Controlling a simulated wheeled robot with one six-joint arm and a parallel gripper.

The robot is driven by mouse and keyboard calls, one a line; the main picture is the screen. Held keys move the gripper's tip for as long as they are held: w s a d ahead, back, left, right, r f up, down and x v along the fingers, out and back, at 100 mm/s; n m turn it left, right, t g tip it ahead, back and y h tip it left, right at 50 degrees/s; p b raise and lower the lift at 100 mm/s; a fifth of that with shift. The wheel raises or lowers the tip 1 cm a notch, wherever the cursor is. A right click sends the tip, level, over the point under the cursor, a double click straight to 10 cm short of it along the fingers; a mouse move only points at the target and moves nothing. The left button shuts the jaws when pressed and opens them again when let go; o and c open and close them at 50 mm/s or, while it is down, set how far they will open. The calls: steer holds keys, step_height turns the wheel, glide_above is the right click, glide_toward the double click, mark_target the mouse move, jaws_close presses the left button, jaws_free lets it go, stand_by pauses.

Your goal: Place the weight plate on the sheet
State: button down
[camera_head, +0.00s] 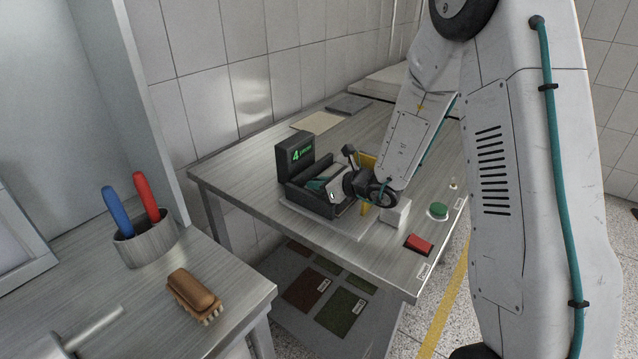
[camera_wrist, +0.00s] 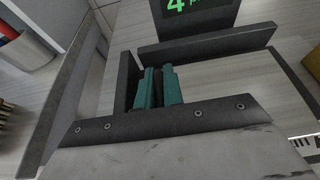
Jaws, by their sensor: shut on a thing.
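My gripper (camera_wrist: 160,88) reaches down into a black open tray (camera_head: 312,196) on the steel table. Its two teal fingers are close together, with a narrow dark strip between them. What they hold is mostly hidden by my gripper's body and cannot be made out. A flat beige sheet (camera_head: 318,122) lies towards the back of the table. A flat dark grey square (camera_head: 348,104), which may be the weight plate, lies just behind it, apart from my gripper.
A display (camera_head: 294,153) reading 4 stands behind the tray. A green button (camera_head: 438,210) and a red block (camera_head: 419,244) are at the table's right edge. A side counter holds a brush (camera_head: 194,295) and a cup (camera_head: 146,243) with blue and red handles. The table's left part is clear.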

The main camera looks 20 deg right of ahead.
steer(key=c, duration=1.5)
jaws_free()
steer(key=shift+s+f, duration=0.35)
steer(key=shift+f, duration=0.4)
steer(key=shift+r, duration=0.1)
steer(key=shift+w+r, duration=0.1)
steer(key=shift+r, duration=0.15)
steer(key=shift+d+r, duration=0.15)
steer(key=shift+r, duration=0.15)
steer(key=v, duration=1.1)
steer(key=shift+r, duration=0.5)
steer(key=s+a+r+n+g+y, duration=0.1)
steer(key=s+a+r+n+g, duration=0.4)
steer(key=s+n, duration=0.3)
steer(key=s+a+r+n+g+y, duration=0.1)
steer(key=s+a+r+n+g, duration=0.3)
steer(key=s+a+r+n, duration=0.35)
steer(key=s+d+n+h, duration=0.3)
steer(key=s+n, duration=0.1)
steer(key=s, duration=0.1)
steer(key=s+d+n+h, duration=0.3)
steer(key=s+d+n, duration=0.1)
steer(key=s, duration=0.1)
steer(key=s+d+r+n+h, duration=0.1)
steer(key=s+d+n+h, duration=0.3)
steer(key=s+n, duration=0.1)
steer(key=shift+s+r+g, duration=0.1)
steer(key=shift+s+g, duration=0.1)
steer(key=shift+g, duration=0.2)
